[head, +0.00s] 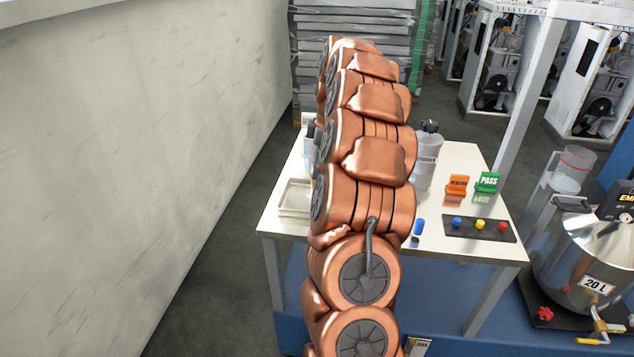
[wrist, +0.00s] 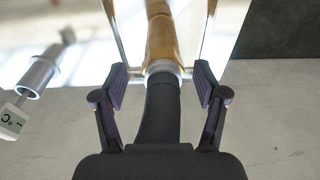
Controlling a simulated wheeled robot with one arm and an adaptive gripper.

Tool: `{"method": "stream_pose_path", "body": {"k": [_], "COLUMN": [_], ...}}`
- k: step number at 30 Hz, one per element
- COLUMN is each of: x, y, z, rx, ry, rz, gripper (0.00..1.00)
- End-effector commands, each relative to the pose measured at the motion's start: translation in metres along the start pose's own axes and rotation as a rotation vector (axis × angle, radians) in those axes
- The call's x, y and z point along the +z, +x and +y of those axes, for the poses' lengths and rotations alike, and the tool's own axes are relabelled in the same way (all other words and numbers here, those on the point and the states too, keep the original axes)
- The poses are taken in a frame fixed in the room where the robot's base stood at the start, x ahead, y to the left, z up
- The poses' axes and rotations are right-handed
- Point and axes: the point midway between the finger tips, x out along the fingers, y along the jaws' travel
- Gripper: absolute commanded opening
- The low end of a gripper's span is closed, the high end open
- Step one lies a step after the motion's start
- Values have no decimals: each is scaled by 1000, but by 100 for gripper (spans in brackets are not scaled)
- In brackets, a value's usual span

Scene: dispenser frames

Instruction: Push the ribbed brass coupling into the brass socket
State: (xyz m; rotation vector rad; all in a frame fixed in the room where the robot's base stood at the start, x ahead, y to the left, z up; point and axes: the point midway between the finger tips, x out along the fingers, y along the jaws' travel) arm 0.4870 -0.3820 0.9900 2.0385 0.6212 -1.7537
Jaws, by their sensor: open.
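In the wrist view my gripper (wrist: 162,84) is open, with one dark finger on each side of a black hose-like piece (wrist: 162,112). The fingertips stand apart from it, with a gap on both sides. A pale metal ring (wrist: 162,68) sits at the top end of the black piece, and a brass-coloured tube (wrist: 161,38) continues above it. I cannot tell which part is the ribbed coupling and which the socket, or whether they are joined. In the head view my copper-coloured arm hides my gripper and the middle of the table.
A steel pot (head: 580,268) stands right. A bare wall (head: 130,150) is left. Thin metal rods (wrist: 118,30) flank the brass tube.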

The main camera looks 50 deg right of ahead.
Motion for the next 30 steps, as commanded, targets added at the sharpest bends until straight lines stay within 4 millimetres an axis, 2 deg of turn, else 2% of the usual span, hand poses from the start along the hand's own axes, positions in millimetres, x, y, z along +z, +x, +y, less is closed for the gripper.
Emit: {"method": "stream_pose_path", "body": {"k": [8,17,24,30], "x": [-1,-3,-3,-3], "y": [14,49,52,52], "z": [-2,-4,-4,-4], "rx": [-3,-3,-1,0], "ry": [-1,-2,-3,-3], "rz": [-1,0,0,0], "gripper": [72,72,72,51]}}
